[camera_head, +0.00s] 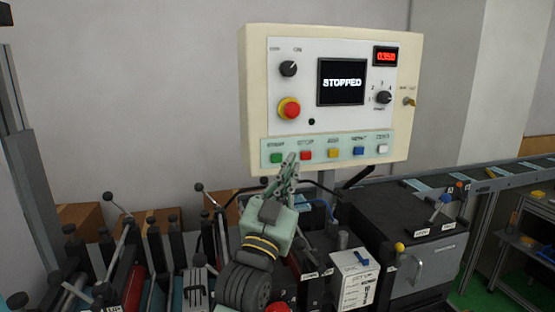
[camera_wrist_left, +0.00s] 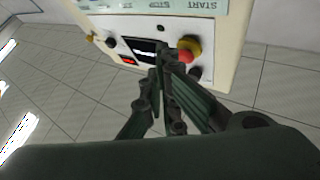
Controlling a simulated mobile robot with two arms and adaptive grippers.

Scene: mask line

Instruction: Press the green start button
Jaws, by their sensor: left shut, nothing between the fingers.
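The green start button (camera_head: 277,158) is at the left end of a button row on the cream control panel (camera_head: 330,90). My left gripper (camera_head: 291,158) is shut and empty. In the head view its tips overlap the strip just right of the green button, below the red stop button's left side. I cannot tell whether they touch the panel. In the left wrist view the panel (camera_wrist_left: 205,20) appears upside down behind the shut fingers (camera_wrist_left: 162,62); the START label shows at the top edge, but the green button is out of frame. My right gripper is not in view.
The screen (camera_head: 342,82) reads STOPPED. Red (camera_head: 306,155), yellow (camera_head: 333,153), blue (camera_head: 359,151) and white (camera_head: 383,149) buttons sit to the right. A red emergency knob (camera_head: 289,108) is above. Machinery with levers (camera_head: 400,250) fills the space below the panel.

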